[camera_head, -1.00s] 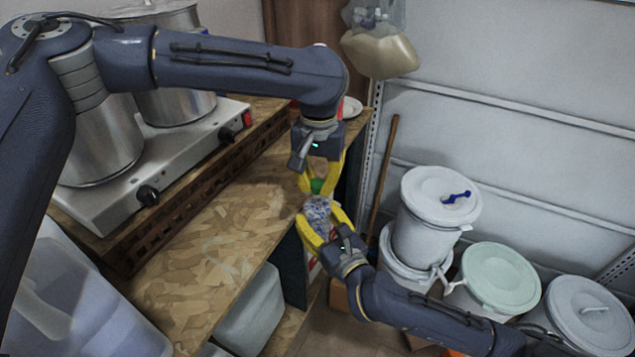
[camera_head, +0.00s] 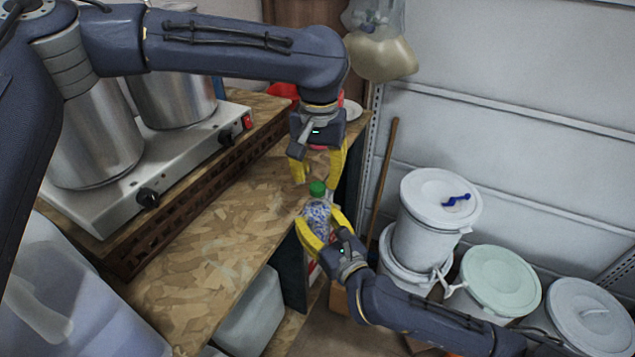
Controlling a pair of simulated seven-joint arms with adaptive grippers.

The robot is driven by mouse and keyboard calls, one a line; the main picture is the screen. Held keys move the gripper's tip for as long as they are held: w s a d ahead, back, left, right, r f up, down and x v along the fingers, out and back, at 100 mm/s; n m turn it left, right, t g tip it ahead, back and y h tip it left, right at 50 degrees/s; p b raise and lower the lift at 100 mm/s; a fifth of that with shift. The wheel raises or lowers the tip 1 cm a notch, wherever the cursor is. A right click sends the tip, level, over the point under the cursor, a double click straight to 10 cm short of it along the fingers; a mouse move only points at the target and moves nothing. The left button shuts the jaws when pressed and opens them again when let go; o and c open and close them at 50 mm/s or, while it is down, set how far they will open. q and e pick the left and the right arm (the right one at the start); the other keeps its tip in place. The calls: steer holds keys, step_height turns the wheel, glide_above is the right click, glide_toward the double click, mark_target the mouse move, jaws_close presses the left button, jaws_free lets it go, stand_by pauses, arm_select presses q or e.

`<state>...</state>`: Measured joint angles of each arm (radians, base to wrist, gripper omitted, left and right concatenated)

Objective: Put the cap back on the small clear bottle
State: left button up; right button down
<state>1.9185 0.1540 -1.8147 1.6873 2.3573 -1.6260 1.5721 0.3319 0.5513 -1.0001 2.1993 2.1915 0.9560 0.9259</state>
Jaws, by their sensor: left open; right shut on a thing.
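The small clear bottle (camera_head: 318,213) stands roughly upright between the yellow fingers of my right gripper (camera_head: 322,228), which is shut on it near the edge of the wooden worktop. The green cap (camera_head: 317,188) sits at the top of the bottle, over its neck. I cannot tell from here how tightly it is seated. My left gripper (camera_head: 318,168) is open above the cap, its yellow fingers apart, pointing down and clear of the cap.
The chipboard worktop (camera_head: 215,240) has free room left of the bottle. A steel cooker (camera_head: 165,165) with large pots (camera_head: 95,140) stands at the left. Several lidded white drums (camera_head: 435,200) stand on the floor at the right. Red items (camera_head: 283,91) lie behind my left gripper.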

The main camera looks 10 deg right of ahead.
arm_select(q)
steer(key=shift+r, duration=0.65)
steer(key=shift+o, duration=1.2)
steer(key=shift+r, duration=0.15)
steer(key=shift+w+a+r, duration=0.1)
steer(key=shift+w+r, duration=0.05)
steer(key=shift+r, duration=0.35)
steer(key=shift+w+a+r, duration=0.1)
steer(key=shift+w+r, duration=0.05)
steer(key=shift+r, duration=0.35)
steer(key=r+n, duration=0.1)
steer(key=n, duration=0.1)
steer(key=shift+s+r+n, duration=0.1)
steer(key=shift+n, duration=0.3)
steer(key=shift+r+n, duration=0.1)
steer(key=shift+n, duration=0.5)
steer(key=shift+s+d+n, duration=0.1)
steer(key=shift+s+n, duration=0.05)
steer(key=shift+n, duration=0.5)
steer(key=shift+s+d+n, duration=0.1)
steer(key=shift+s+n, duration=0.05)
steer(key=shift+n, duration=0.5)
